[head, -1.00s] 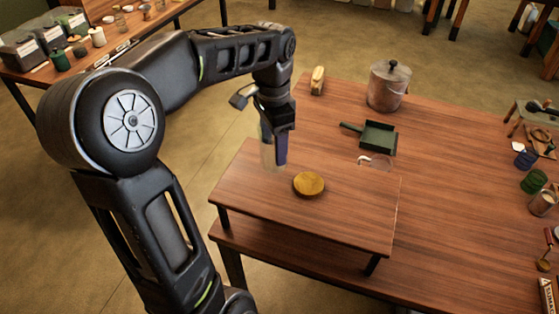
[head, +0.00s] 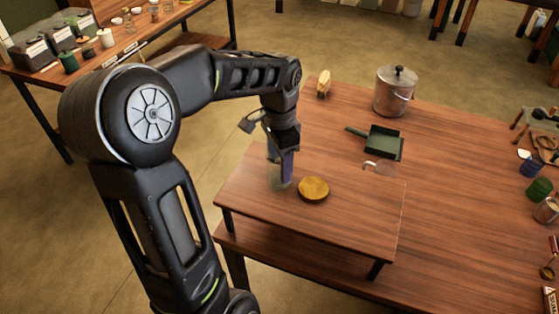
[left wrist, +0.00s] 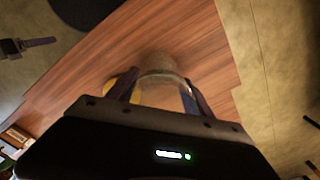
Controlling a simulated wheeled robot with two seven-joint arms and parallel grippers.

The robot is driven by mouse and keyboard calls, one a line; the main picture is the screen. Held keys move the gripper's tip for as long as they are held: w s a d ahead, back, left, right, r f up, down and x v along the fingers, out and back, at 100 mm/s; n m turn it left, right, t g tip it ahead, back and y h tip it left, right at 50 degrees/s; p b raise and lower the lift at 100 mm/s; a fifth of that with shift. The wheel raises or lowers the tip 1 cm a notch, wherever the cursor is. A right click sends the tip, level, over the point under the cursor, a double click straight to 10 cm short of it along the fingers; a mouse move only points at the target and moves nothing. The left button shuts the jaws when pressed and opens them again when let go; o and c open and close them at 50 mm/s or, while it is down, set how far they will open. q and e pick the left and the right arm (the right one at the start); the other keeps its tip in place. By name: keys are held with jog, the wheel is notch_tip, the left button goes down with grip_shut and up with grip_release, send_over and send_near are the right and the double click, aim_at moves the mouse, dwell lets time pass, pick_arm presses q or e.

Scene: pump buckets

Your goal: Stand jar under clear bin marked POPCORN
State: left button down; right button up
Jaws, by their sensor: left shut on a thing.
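A clear glass jar (head: 277,180) is held upright in my left gripper (head: 282,160), over the left end of the small raised wooden stand (head: 350,226). In the left wrist view the jar (left wrist: 160,72) sits between the two fingers, which are shut on it. Whether its base touches the stand is hard to tell. A round yellow-brown lid (head: 313,189) lies on the stand just right of the jar. Bins with white labels (head: 62,38) stand on the far table at upper left; their labels are too small to read. My right gripper is out of view.
The stand is on a large wooden table (head: 455,200). Behind it are a green dustpan (head: 384,141), a lidded metal pail (head: 394,92) and a brush (head: 323,84). Several small items line the right edge. Floor separates this table from the bins' table (head: 125,57).

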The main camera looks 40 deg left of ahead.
pick_arm(q)
jog(key=shift+f, duration=0.15)
jog(key=shift+c, duration=2.1)
grip_release()
jog(key=shift+r, duration=0.35)
notch_tip(320, 180, up, 12)
jog(key=p, duration=0.2)
jog(key=shift+f, duration=0.15)
jog(key=shift+o, duration=0.5)
